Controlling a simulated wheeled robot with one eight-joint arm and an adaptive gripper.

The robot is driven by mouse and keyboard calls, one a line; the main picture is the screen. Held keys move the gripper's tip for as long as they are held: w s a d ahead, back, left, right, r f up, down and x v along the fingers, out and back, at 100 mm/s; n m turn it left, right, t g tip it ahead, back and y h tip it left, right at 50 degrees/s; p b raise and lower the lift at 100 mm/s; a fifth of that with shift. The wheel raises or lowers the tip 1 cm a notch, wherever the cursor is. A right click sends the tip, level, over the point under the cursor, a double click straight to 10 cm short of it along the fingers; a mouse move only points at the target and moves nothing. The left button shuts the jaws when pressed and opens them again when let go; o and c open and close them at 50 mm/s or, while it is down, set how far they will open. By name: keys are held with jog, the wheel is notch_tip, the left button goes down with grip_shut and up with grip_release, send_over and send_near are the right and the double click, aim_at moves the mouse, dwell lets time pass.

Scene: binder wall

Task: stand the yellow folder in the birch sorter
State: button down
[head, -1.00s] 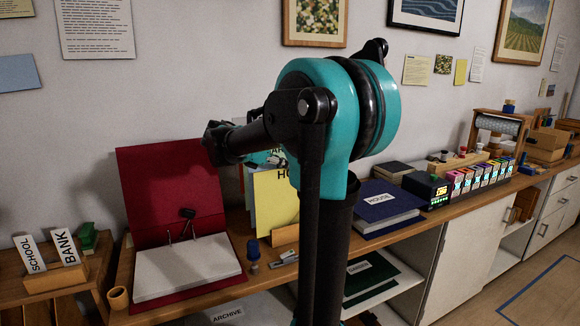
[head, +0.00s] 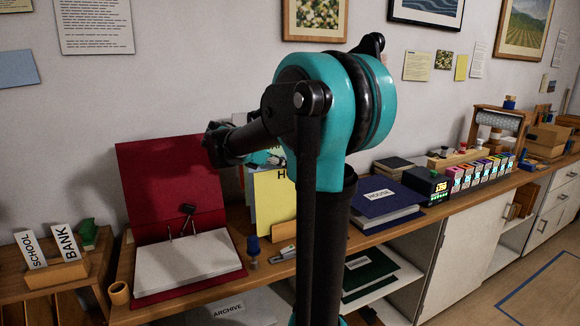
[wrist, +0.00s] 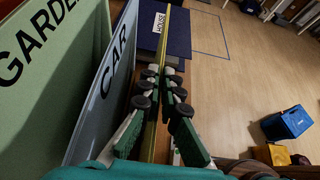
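The yellow folder (head: 272,205) stands upright on the counter behind my arm in the head view, partly hidden by it. In the wrist view the folder (wrist: 164,50) shows edge-on as a thin yellow strip. My gripper (wrist: 162,76) has its fingers close on both sides of this strip and looks shut on it. Another wooden holder (head: 284,230) shows in front of the yellow folder. I cannot tell by colour which is birch.
Folders marked CAR (wrist: 108,75) and GARDEN (wrist: 40,60) stand close left of my gripper. An open red binder (head: 185,262) lies between the sorter and my arm. A blue HOUSE binder (head: 382,203) lies to the right. A blue stamp (head: 253,247) stands near the counter's front.

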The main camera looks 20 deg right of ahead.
jog(key=shift+f, duration=0.8)
jog(key=c, duration=1.6)
grip_release()
jog(key=shift+c, duration=0.2)
jog(key=shift+a, duration=0.1)
jog(key=v, duration=1.2)
